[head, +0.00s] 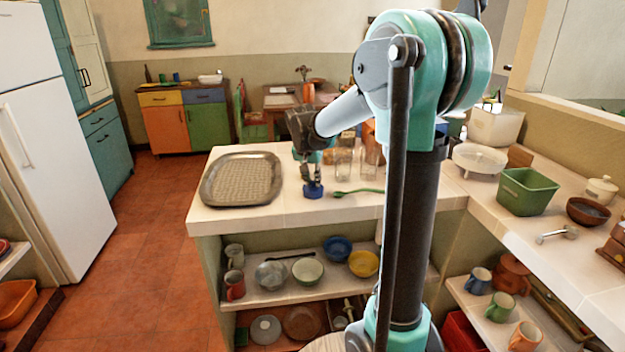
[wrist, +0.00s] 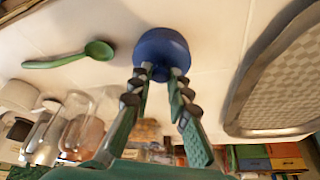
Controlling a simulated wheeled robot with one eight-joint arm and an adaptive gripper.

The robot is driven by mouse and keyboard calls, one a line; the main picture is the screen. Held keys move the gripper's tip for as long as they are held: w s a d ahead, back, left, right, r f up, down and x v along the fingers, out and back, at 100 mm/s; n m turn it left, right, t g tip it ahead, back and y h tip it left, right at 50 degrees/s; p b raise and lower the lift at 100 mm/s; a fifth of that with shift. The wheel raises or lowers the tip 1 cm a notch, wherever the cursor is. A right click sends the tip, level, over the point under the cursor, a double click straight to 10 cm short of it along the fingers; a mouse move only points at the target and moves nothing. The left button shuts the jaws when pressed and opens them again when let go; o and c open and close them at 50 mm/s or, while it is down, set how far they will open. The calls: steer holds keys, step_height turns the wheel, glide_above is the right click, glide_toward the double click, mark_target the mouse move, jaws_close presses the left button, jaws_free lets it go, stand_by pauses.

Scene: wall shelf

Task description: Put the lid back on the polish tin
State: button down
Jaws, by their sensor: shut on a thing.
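A small round blue thing (head: 313,191), which I take to be the polish tin with its lid, is at the front part of the white counter, under my gripper (head: 311,179). In the wrist view the blue body (wrist: 162,46) shows beyond the fingertips, with a smaller dark blue knob (wrist: 159,72) toward me. My gripper (wrist: 159,78) is shut on this knob of the lid. Tin and lid look like one blue shape. I cannot tell a seam between them, nor whether the lid is seated.
A green spoon (head: 358,192) lies just right of the blue thing; it also shows in the wrist view (wrist: 70,57). A large grey tray (head: 207,190) lies to the left. Glass jars (head: 343,165) stand behind. The counter's front edge is close; bare counter lies between tray and tin.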

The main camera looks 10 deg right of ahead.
stand_by(0.4)
steer(key=c, duration=1.4)
jaws_free()
steer(key=shift+o, duration=0.5)
steer(key=o, duration=0.4)
steer(key=shift+r, duration=3.45)
jaws_close()
